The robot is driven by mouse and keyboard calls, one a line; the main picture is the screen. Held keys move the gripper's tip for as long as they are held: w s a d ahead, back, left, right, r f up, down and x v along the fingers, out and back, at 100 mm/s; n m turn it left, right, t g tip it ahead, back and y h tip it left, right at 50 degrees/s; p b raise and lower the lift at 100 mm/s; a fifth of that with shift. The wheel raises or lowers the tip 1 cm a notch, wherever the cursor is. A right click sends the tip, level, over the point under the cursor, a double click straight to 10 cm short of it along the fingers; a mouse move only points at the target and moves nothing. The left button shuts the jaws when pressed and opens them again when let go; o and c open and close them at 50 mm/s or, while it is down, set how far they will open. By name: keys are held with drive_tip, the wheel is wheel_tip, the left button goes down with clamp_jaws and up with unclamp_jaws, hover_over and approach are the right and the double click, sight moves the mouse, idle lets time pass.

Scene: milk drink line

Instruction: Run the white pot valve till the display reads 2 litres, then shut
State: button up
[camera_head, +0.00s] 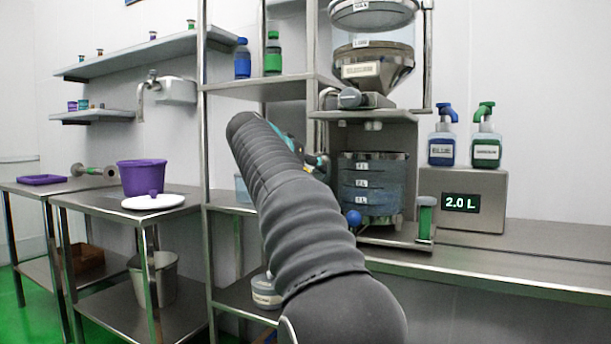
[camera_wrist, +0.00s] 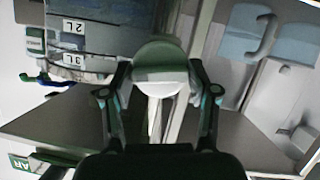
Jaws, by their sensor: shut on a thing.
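The display (camera_head: 460,203) on the grey box reads 2.0 L. A clear measuring vessel (camera_head: 374,185) with several litre labels stands on the metal stand below a steel hopper (camera_head: 375,68). The vessel also shows upside down in the wrist view (camera_wrist: 100,38). My gripper (camera_wrist: 160,100) is shut on a round knob (camera_wrist: 160,68), green-grey above and white below, with a pale stem under it. I cannot tell for certain whether this knob is the white pot valve's handle.
Blue and green pump bottles (camera_head: 442,150) stand on the display box. A purple pot (camera_head: 142,177) and white lid (camera_head: 153,202) are on the left table. A steel post (camera_head: 203,180) stands left of my arm.

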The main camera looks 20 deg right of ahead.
drive_tip(key=shift+s+d+m+t+y+b, duration=0.15)
drive_tip(key=shift+m+t+y+b, duration=0.3)
drive_tip(key=shift+m+b, duration=0.35)
drive_tip(key=shift+r, duration=0.15)
drive_tip(key=o, duration=1.1)
drive_tip(key=shift+d, duration=0.2)
drive_tip(key=shift+a, duration=0.15)
drive_tip(key=v, duration=1.2)
